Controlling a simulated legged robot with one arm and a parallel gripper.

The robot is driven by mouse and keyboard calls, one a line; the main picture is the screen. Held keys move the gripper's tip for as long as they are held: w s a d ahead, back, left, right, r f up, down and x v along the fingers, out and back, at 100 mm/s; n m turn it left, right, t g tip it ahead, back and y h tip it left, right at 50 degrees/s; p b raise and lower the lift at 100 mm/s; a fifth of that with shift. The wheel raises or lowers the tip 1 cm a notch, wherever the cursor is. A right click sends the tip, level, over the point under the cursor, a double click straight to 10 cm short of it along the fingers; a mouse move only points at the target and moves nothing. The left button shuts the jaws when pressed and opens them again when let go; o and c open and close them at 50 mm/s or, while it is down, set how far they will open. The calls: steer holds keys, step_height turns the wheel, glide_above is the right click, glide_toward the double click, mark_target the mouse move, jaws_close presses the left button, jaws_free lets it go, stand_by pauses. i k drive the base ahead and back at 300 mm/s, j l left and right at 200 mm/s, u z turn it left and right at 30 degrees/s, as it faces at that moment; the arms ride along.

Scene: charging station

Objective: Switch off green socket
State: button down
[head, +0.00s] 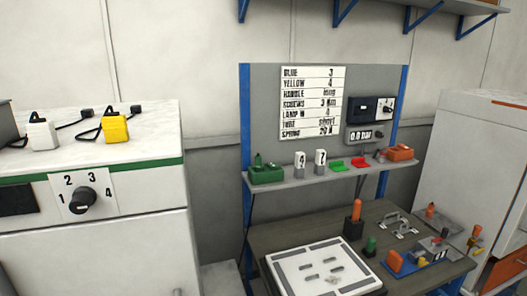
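A green box-shaped unit (266,174) with small raised parts on top sits at the left end of the wall shelf, and it may be the green socket. A smaller flat bright green piece (338,164) lies further right on the same shelf, beside a red one (361,164). I cannot tell the switch position on either green thing. My gripper is not in view.
The shelf (310,180) is above a dark workbench (270,238) with a white board (322,268) and tools. A left cabinet (95,250) carries white (42,136) and yellow (115,128) plugs and a dial (82,200). A white cabinet (460,150) stands right.

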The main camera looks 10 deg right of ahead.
mark_target(272, 166)
steer(key=i+l+u, duration=0.2)
steer(key=i+l, duration=0.35)
steer(key=i+l+u, duration=0.15)
steer(key=i+l, duration=0.35)
steer(key=l, duration=0.1)
